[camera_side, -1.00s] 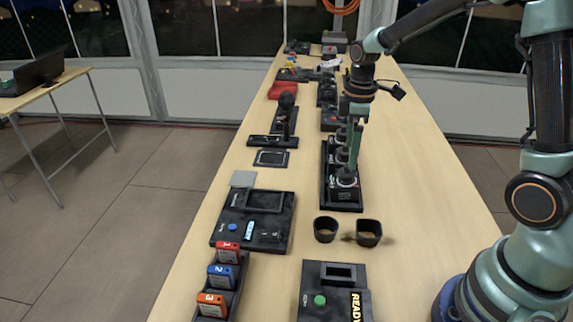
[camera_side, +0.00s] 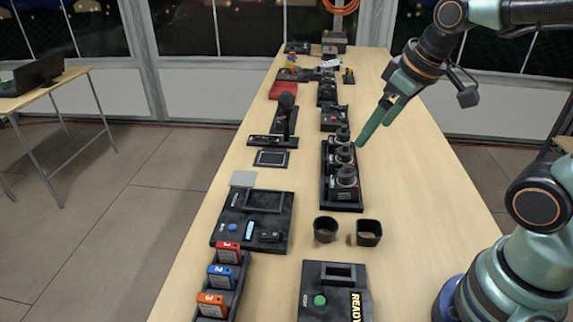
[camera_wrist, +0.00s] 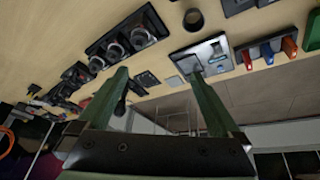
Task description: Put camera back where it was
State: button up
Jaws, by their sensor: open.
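A long black rack (camera_side: 326,185) on the table holds a row of three round black-and-grey devices that look like small cameras: front (camera_side: 347,176), middle (camera_side: 344,155) and rear (camera_side: 342,134). All three stand upright in it. They also show in the wrist view, where the rack (camera_wrist: 98,48) is at the upper left. My gripper (camera_side: 373,134) is open and empty, tilted, above the table just right of the rack's far end. Its green fingers spread apart in the wrist view (camera_wrist: 158,76) with nothing between them. I cannot tell which device is the task's camera.
Two black cups (camera_side: 325,230) (camera_side: 369,233) stand in front of the rack. A black station (camera_side: 228,222) with a blue button lies left of them. A box with a green button (camera_side: 320,300) is nearest. A tall black stand (camera_side: 287,112) is left. The table's right side is clear.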

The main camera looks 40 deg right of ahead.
jog(key=shift+s+a+m+t, duration=0.4)
jog(key=shift+s+m, duration=0.3)
jog(key=shift+s, duration=0.15)
jog(key=shift+r, duration=0.1)
dwell(0.7)
